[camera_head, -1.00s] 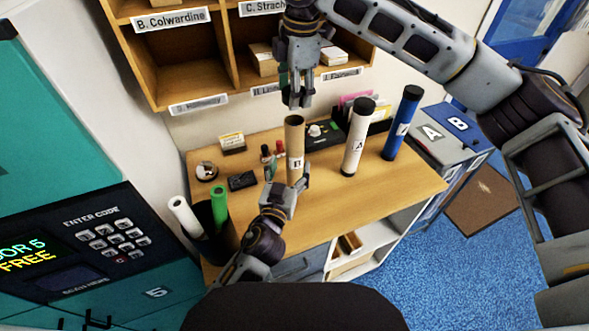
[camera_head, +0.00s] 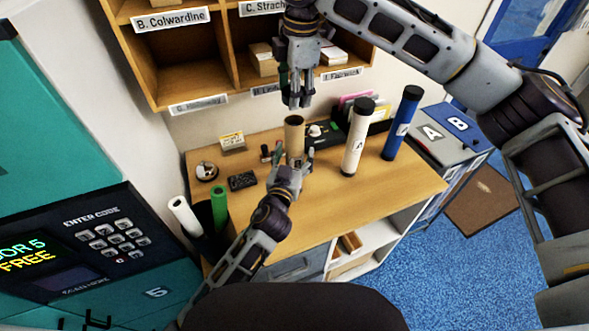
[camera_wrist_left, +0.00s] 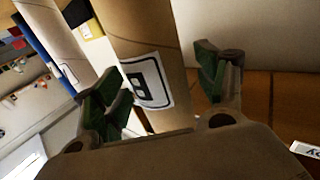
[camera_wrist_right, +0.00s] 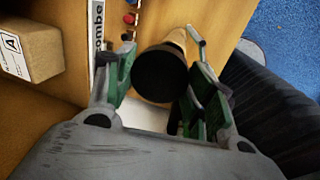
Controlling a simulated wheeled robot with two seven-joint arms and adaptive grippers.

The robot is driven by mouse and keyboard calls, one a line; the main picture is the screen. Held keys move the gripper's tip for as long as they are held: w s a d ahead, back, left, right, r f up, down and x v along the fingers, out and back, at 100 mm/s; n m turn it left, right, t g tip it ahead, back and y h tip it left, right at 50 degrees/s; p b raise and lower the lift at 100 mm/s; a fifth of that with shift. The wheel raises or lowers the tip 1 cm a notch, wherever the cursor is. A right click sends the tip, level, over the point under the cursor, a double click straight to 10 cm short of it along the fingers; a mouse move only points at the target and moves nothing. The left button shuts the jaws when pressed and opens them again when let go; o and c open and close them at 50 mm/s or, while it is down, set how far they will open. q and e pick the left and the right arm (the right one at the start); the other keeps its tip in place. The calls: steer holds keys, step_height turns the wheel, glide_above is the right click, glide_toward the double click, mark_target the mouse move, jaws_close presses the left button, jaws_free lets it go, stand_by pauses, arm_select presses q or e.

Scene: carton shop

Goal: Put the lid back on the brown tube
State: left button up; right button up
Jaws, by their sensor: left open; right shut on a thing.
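The brown tube (camera_head: 294,136) stands upright on the wooden desk, its top end dark and uncovered. In the left wrist view the tube (camera_wrist_left: 148,45) with its "B" label is between the fingers of my left gripper (camera_head: 296,163). That gripper is open, one finger on each side of the tube. My right gripper (camera_head: 299,100) points down above the tube's top with a gap between. In the right wrist view it is shut on the black lid (camera_wrist_right: 158,75), a dark disc between the fingers; the tube (camera_wrist_right: 179,38) shows behind it.
A white tube (camera_head: 356,140) and a blue tube (camera_head: 401,125), both black-capped, stand to the right on the desk (camera_head: 395,190). A holder with a green roll (camera_head: 219,205) stands at the left. Shelves (camera_head: 180,75) hang behind my right gripper.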

mark_target(294, 116)
arm_select(q)
steer(key=c, duration=1.6)
steer(key=shift+o, duration=0.2)
arm_select(e)
steer(key=shift+g, duration=0.3)
steer(key=shift+f, duration=2.5)
steer(key=shift+f, duration=0.2)
steer(key=shift+f, duration=0.65)
steer(key=shift+f, duration=0.6)
steer(key=o, duration=0.7)
steer(key=shift+r, duration=0.15)
